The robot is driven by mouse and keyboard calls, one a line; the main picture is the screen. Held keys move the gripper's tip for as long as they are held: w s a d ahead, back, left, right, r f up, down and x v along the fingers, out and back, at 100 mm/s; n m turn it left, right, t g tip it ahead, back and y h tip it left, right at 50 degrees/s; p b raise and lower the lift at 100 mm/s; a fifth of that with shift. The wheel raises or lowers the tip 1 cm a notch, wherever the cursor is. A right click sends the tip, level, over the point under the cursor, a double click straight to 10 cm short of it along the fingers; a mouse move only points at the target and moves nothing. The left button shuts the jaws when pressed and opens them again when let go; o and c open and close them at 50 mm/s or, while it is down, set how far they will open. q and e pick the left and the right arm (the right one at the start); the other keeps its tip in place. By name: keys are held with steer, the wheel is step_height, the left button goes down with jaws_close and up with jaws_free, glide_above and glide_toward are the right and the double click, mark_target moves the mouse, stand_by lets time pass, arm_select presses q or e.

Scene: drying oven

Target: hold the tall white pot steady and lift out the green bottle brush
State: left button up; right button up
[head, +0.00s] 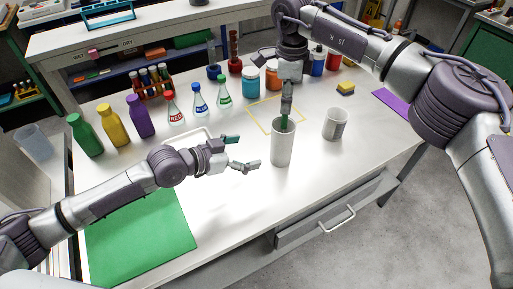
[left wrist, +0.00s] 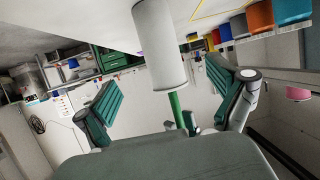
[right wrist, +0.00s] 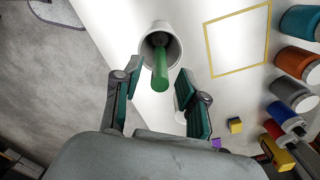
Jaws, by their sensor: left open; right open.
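The tall white pot (head: 284,150) stands upright near the table's front edge; it also shows in the left wrist view (left wrist: 158,45) and right wrist view (right wrist: 174,42). The green bottle brush (head: 284,122) stands in it, its green handle rising above the rim (left wrist: 176,108) (right wrist: 160,72); its lower part is hidden inside. My left gripper (head: 240,153) is open and empty, just left of the pot, fingers pointing towards it. My right gripper (head: 287,102) is open above the pot, pointing down, with the handle top between or just beyond its fingers (right wrist: 158,95); no contact is clear.
A white cup (head: 335,124) stands right of the pot. A yellow outlined square (head: 262,127) lies behind it. Several bottles and flasks (head: 172,112) line the back left, and jars (head: 250,80) the back. A green mat (head: 140,235) covers the front left.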

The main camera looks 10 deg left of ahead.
mark_target(282, 145)
arm_select(q)
steer(key=x, duration=1.3)
steer(key=shift+d+f, duration=0.15)
steer(key=shift+d, duration=0.05)
steer(key=c, duration=1.2)
steer(key=shift+c, duration=0.2)
